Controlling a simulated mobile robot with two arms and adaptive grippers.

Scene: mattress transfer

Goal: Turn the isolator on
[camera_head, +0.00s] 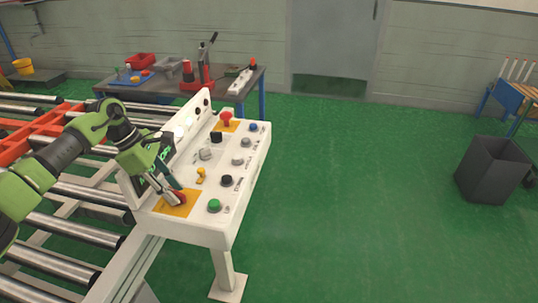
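A white control panel (225,225) stands on a post near the picture's middle left. The isolator, a red rotary switch (181,198) on a yellow plate (170,209), is at the panel's near left corner. My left gripper (174,194) reaches down from the left with its fingertips at the red switch. The fingers partly cover the switch. I cannot tell whether they are closed on it or only beside it. My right gripper is out of view.
The panel also carries a green button (214,205), a yellow switch (201,174), a black knob (226,180) and a red emergency button (226,117). A roller conveyor (60,255) lies left. A bin (490,172) stands right; the green floor between is clear.

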